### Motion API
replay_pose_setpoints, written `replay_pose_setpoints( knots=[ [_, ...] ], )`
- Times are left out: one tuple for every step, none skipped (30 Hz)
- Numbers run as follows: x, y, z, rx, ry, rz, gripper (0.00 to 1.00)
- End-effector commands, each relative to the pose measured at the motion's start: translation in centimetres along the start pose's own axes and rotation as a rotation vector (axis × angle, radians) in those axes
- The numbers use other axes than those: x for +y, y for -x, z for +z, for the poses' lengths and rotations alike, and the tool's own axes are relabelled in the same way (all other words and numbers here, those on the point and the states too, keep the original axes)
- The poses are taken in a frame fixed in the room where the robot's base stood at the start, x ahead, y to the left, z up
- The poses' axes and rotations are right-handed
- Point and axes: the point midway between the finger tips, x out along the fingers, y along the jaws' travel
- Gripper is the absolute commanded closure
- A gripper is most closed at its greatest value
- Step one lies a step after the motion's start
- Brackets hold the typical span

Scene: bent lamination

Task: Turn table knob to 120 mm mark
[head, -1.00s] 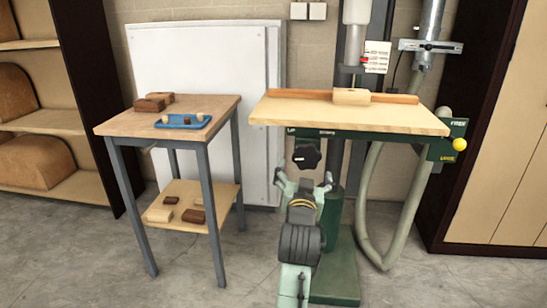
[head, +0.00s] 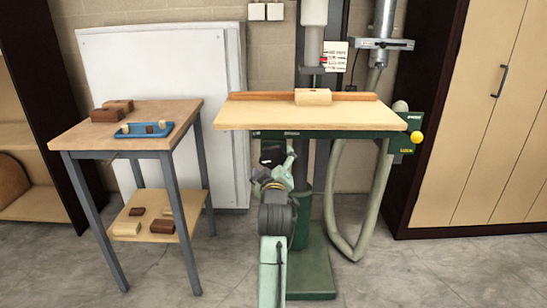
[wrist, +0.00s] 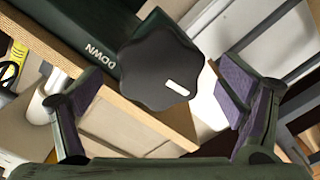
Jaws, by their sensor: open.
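The black lobed table knob (wrist: 158,62) with a short white pointer line shows in the wrist view, next to the word DOWN on a dark green panel (wrist: 75,35). My gripper (wrist: 160,85) is open, with one finger on each side of the knob and gaps between. In the head view my gripper (head: 275,172) is just below and in front of the knob (head: 270,152), partly hiding it. The knob is under the machine's wooden table (head: 310,118). No 120 mm mark is readable in either view.
A grey hose (head: 336,215) hangs below. A wood block (head: 313,97) and fence lie on the table. A side bench (head: 140,110) with a blue tray (head: 143,130) stands left.

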Motion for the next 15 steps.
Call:
replay_pose_setpoints(
  knots=[
    [0.1,-0.8,-0.1,0.0,-0.001,0.0,0.11],
    [0.1,-1.2,-0.1,0.0,-0.001,0.0,0.11],
    [0.1,-1.6,-0.1,-0.001,-0.001,-0.001,0.11],
    [0.1,-1.9,-0.1,0.0,-0.001,0.0,0.11],
    [0.1,-2.1,0.0,0.0,-0.002,0.0,0.11],
    [0.1,-2.4,-0.1,0.0,-0.002,0.0,0.11],
    [0.1,-2.5,-0.1,0.0,-0.002,0.001,0.11],
    [0.1,-2.6,0.0,0.0,-0.002,0.001,0.11],
    [0.0,-2.7,0.0,0.0,-0.002,0.001,0.11],
    [0.0,-2.7,0.0,0.0,-0.002,0.0,0.11],
    [0.0,-2.7,0.0,0.0,-0.002,0.0,0.11],
    [0.0,-2.7,0.0,0.0,-0.002,0.0,0.11],
    [0.0,-2.7,0.0,0.0,-0.002,0.0,0.11],
    [0.0,-2.7,0.0,0.0,-0.002,0.0,0.11],
    [0.0,-2.7,0.0,0.0,-0.002,0.0,0.11]
  ],
)
